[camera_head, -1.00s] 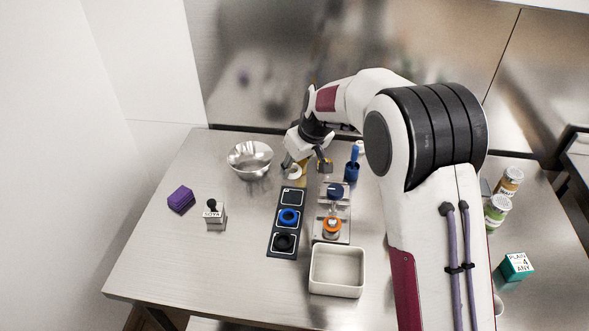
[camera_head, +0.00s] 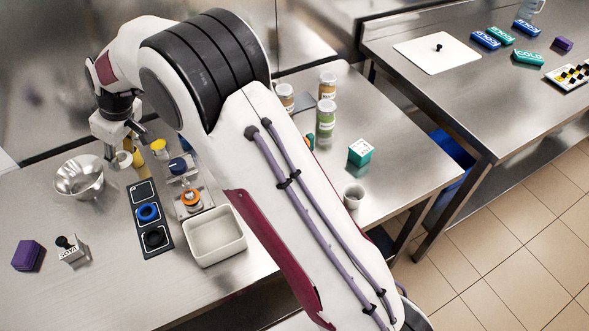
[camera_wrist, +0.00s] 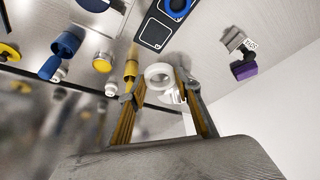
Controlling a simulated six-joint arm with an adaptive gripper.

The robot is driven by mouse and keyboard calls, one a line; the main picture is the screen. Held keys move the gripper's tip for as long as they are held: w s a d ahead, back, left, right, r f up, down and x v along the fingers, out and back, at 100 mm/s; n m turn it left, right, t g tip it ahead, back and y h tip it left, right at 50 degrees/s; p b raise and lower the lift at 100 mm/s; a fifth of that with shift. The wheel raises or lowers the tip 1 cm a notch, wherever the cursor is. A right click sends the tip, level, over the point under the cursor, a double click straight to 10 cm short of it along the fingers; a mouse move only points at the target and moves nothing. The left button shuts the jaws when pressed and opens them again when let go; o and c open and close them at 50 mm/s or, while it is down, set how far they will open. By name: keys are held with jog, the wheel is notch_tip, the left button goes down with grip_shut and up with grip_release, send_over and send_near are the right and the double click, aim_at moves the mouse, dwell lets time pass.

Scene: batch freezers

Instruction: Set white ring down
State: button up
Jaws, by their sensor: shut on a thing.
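My gripper (camera_wrist: 158,92) is shut on the white ring (camera_wrist: 160,76), which sits between its fingertips. In the head view, my gripper (camera_head: 120,148) and the white ring (camera_head: 124,159) are beyond the far end of a black mat (camera_head: 152,225) with three outlined squares. The mat's far square is empty. The wrist view shows the mat's empty square (camera_wrist: 155,34) just beyond the white ring. I cannot tell the ring's exact height above the table.
A yellow upright thing (camera_wrist: 131,66) stands close beside the ring. A steel bowl (camera_head: 79,177) is left of my gripper. A metal fixture with an orange-topped part (camera_head: 190,197) and a cream bin (camera_head: 214,236) stand right of the mat. A label stamp (camera_head: 72,251) and purple block (camera_head: 28,255) lie left.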

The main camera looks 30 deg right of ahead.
notch_tip(320, 180, up, 8)
jog(key=s+d+m+h, duration=0.1)
jog(key=s+d, duration=0.1)
jog(key=d, duration=1.3)
jog(key=s+d+m, duration=0.1)
jog(key=s+d, duration=0.2)
jog(key=d, duration=1.3)
jog(key=s+d+m, duration=0.2)
jog(key=s+d, duration=1.1)
jog(key=d, duration=0.4)
notch_tip(320, 180, down, 11)
jog(key=shift+f+t+h, duration=0.2)
jog(key=shift+t+h, duration=0.1)
jog(key=shift+s+f+m, duration=0.1)
jog(key=shift+s+m, duration=0.05)
jog(key=shift+m, duration=0.15)
jog(key=shift+f, duration=3.05)
